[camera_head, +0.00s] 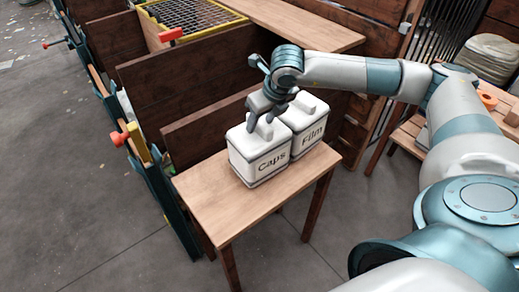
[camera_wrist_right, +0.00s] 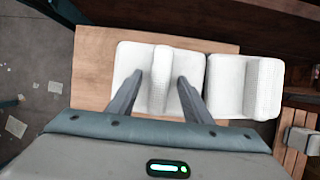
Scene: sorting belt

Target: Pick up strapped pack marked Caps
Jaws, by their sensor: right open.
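The white strapped pack marked Caps (camera_head: 260,158) stands upright on a small wooden table (camera_head: 215,200). Its raised top strap also shows in the right wrist view, with the pack (camera_wrist_right: 130,62) below it. A like white pack marked Film (camera_head: 311,135) stands close beside it on the right; it shows at the right in the wrist view (camera_wrist_right: 228,85). My right gripper (camera_head: 262,118) is over the Caps pack. In the wrist view its fingers (camera_wrist_right: 157,88) are open, one on each side of the strap. Whether they touch it cannot be told. My left gripper is not in view.
Dark wooden panels (camera_head: 205,75) stand behind the table. A crate with a yellow-rimmed grid (camera_head: 190,20) is at the back. Orange-tipped clamps (camera_head: 127,133) stick out at the left. The table's front left part is bare.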

